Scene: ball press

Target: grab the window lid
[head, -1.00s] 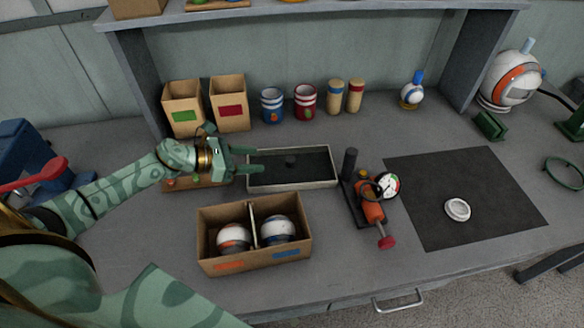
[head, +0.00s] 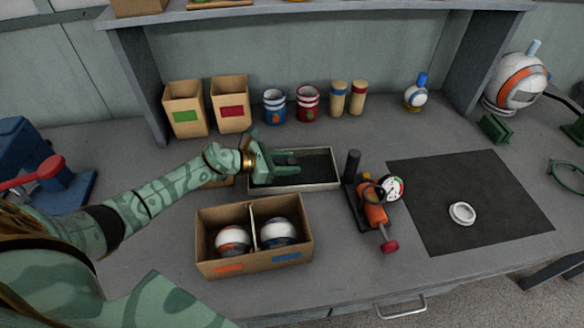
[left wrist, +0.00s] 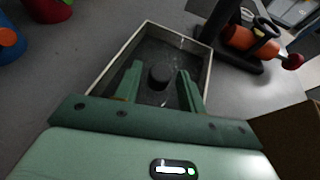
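A shallow rectangular frame with a pale rim (head: 337,184) lies on the bench. It has a dark, slightly shiny pane (head: 318,163), which looks like the window lid; the pane shows in the left wrist view (left wrist: 150,47) too. A round black knob (left wrist: 160,74) stands up from the pane. My left gripper (head: 296,164) is over the pane, fingers pointing right. In the left wrist view its two fingers (left wrist: 159,82) are apart, with the knob between and just ahead of them. Contact with the knob cannot be told. My right gripper is out of view.
A cardboard box (head: 222,264) with two balls stands in front of the frame. An orange-and-black press tool with a gauge (head: 373,212) stands close on its right. Cups (head: 307,103) and open cartons (head: 230,105) stand behind. A dark mat (head: 430,185) holds a white ring (head: 462,213).

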